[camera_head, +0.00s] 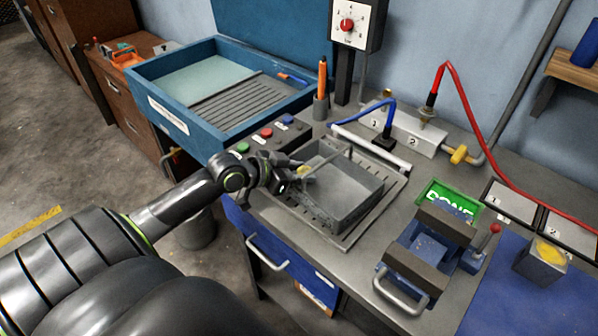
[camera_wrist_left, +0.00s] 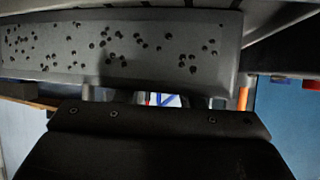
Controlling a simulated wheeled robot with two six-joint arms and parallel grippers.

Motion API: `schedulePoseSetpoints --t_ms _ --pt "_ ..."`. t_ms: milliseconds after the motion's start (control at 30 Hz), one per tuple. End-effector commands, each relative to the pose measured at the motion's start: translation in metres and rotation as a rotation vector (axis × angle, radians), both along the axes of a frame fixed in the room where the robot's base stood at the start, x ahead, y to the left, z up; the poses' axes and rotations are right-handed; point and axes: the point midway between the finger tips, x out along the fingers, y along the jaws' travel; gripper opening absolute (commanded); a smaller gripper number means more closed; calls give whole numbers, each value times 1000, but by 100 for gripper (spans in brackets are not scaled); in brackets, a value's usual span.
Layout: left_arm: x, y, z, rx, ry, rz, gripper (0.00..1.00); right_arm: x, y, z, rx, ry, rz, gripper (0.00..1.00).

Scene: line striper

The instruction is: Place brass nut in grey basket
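The grey basket (camera_head: 362,205) sits on a ribbed grey tray on the bench, in the middle of the head view. My left gripper (camera_head: 300,180) is at the basket's left rim, with its tips close to or over that edge. A small brass-yellow piece, apparently the brass nut (camera_head: 303,170), shows right by the fingertips; I cannot tell whether it is held. In the left wrist view a grey wall with many dark holes, likely the basket (camera_wrist_left: 120,45), fills the top, close to the gripper body. The fingertips and nut are not clear there. My right gripper is not in view.
A blue open box (camera_head: 165,115) stands at the back left. Red, green and blue buttons (camera_head: 266,132) and an orange pen in a holder (camera_head: 322,80) are behind the gripper. A vise (camera_head: 430,250) stands right of the basket. Blue and red hoses (camera_head: 443,80) run behind.

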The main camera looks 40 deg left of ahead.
Motion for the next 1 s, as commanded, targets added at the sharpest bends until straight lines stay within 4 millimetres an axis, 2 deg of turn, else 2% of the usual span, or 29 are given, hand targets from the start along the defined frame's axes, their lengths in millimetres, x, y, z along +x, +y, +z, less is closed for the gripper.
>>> schedulePoseSetpoints --t_ms 33,133,400,567,1000 --pt "-4 2 -11 3 28 5 45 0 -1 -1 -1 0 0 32" --pt "-5 3 -12 4 28 6 57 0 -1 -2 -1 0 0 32" --pt "-5 3 -11 6 29 6 57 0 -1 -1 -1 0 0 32" --pt "-5 3 2 8 28 5 57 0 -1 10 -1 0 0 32" --pt "-53 21 34 12 21 0 57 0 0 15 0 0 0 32"
